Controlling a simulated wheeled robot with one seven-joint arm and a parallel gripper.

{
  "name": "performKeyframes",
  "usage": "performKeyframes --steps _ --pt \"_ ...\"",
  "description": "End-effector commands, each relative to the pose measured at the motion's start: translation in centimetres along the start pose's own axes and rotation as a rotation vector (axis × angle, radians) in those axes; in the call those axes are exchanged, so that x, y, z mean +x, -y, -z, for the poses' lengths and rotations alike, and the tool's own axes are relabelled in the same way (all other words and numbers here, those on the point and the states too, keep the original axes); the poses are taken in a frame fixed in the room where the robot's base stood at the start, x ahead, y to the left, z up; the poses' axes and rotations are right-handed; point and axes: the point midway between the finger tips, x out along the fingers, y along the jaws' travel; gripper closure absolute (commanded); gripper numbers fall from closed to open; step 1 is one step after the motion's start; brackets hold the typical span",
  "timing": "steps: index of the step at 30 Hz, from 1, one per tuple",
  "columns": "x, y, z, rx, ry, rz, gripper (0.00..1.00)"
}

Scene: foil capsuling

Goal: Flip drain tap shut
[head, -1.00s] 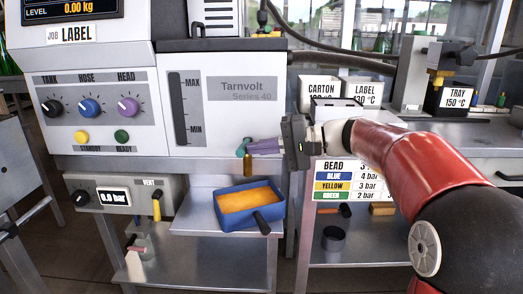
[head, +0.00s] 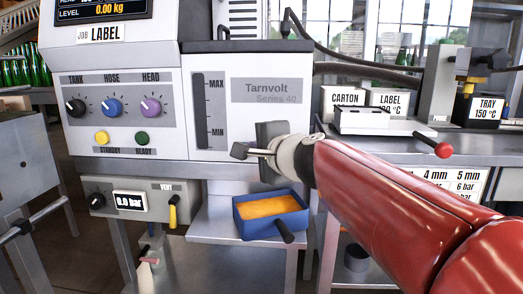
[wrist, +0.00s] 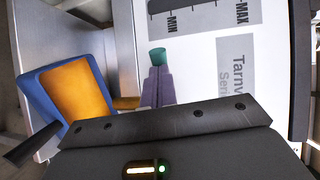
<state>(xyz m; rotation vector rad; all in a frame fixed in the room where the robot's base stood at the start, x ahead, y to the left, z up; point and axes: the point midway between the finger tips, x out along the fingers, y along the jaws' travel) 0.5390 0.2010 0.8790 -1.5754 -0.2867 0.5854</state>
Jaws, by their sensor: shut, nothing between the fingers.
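My gripper (head: 241,151) is in front of the lower edge of the white Tarnvolt tank (head: 265,115), pointing left, its fingers together with nothing held. In the wrist view, the closed purple fingers (wrist: 158,88) have a teal piece at their tip. A brass-coloured part (wrist: 125,103), seemingly the drain tap's, shows beside and below the fingers, partly hidden by the gripper body. It is hidden behind my gripper in the head view. I cannot tell the tap lever's position or whether the fingers touch it.
A blue tray (head: 246,230) with orange contents and a dark handle sits on the metal shelf below my gripper. To the left are a control panel with several knobs and a gauge box (head: 129,200) with a yellow vent lever (head: 172,212). A red-knobbed lever (head: 443,150) is on the right.

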Motion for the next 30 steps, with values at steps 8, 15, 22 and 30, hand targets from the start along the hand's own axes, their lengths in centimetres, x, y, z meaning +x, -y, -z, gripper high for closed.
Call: performKeyframes --steps 8,15,22,30 --pt "1.0 0.2 -0.3 0.013 -0.069 -0.002 1.00" --pt "2.2 0.4 -0.6 0.014 -0.068 -0.003 1.00" --pt "3.1 0.6 -0.6 0.014 -0.069 -0.002 1.00" --pt "3.6 0.7 -0.6 0.014 -0.069 -0.002 1.00"
